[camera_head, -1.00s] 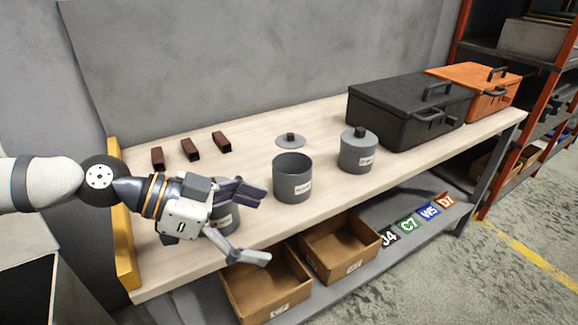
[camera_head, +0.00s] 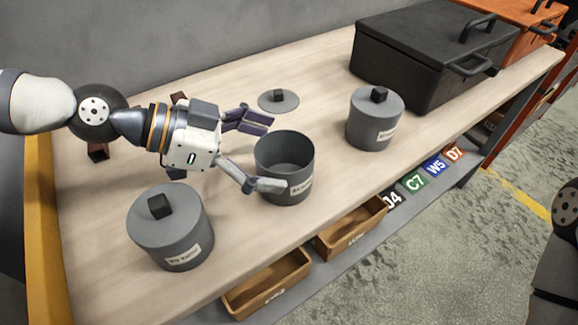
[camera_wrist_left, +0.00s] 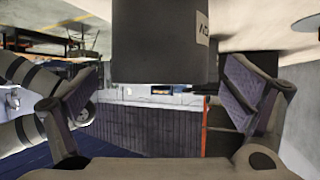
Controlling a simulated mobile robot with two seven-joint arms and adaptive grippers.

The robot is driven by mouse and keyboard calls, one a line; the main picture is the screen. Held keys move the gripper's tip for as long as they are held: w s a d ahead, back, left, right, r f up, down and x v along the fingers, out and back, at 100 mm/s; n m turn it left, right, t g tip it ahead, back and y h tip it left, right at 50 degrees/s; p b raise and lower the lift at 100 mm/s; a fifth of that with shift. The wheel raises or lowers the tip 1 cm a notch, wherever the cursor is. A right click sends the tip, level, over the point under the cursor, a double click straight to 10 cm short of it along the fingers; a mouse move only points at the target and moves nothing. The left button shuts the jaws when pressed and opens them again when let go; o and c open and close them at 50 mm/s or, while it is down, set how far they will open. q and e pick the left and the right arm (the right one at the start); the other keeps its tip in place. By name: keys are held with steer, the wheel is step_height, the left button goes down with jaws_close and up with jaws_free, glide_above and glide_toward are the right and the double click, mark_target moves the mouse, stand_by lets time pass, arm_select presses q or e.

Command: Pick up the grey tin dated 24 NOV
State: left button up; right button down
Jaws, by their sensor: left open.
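Three grey tins stand on the bench: a lidded one (camera_head: 172,230) at the front left, an open one (camera_head: 284,165) in the middle and a lidded one (camera_head: 374,122) at the right. Each has a pale label, too small to read in the head view. My left gripper (camera_head: 258,152) is open at the open tin's left side, one finger behind it and one across its front. In the left wrist view a grey tin (camera_wrist_left: 158,45) sits ahead between the spread fingers (camera_wrist_left: 168,95); only part of its label shows. My right gripper is not in view.
A loose grey lid (camera_head: 278,101) lies behind the open tin. Dark brown blocks (camera_head: 98,152) lie behind my left arm. A black case (camera_head: 430,55) and an orange case (camera_head: 525,15) stand at the back right.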

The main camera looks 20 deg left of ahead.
mark_target(304, 156)
arm_select(q)
steer(key=x, duration=0.4)
steer(key=b+x, duration=0.1)
steer(key=x, duration=0.1)
steer(key=shift+w+d+r, duration=0.1)
steer(key=shift+d+r, duration=0.05)
steer(key=shift+r, duration=0.3)
steer(key=shift+c, duration=0.2)
steer(key=c, duration=1.3)
